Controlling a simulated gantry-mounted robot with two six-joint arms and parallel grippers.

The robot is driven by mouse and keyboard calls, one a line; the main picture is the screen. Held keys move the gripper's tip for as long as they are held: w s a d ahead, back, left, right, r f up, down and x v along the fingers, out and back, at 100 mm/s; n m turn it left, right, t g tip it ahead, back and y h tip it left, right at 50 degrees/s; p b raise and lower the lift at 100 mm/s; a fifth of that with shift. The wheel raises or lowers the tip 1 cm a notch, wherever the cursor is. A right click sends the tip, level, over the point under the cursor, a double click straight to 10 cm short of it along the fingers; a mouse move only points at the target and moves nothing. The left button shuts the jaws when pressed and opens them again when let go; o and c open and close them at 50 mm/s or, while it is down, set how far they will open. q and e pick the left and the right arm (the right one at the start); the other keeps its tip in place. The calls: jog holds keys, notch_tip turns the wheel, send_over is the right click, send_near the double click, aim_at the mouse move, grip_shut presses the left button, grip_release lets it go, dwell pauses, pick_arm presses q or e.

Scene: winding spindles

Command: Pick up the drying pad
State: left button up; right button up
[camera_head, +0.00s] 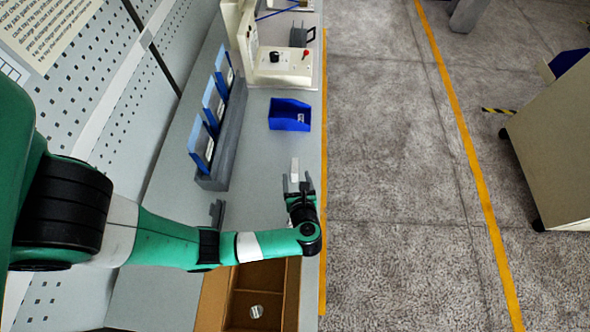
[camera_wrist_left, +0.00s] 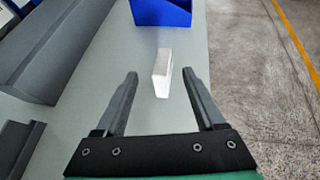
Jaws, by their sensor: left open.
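The drying pad appears to be the small white block (camera_head: 295,168) on the grey bench top, near the bench's right edge. It also shows in the left wrist view (camera_wrist_left: 162,73), standing narrow and upright. My left gripper (camera_head: 298,186) is open, with its fingers pointing at the block. In the wrist view one finger is on each side of the block, with clear gaps on both sides. I cannot tell whether the fingertips are level with the block or still above it. My right gripper is not in view.
A blue bin (camera_head: 290,115) stands beyond the block. A grey rack (camera_head: 222,150) with blue-framed cards is to the left. A brown divided box (camera_head: 262,292) lies below my left arm. A cream machine (camera_head: 284,68) stands at the far end.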

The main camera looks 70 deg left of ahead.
aim_at(295, 167)
pick_arm(q)
jog(key=x, duration=0.5)
jog(key=shift+w, duration=0.2)
jog(key=shift+d, duration=0.1)
grip_shut()
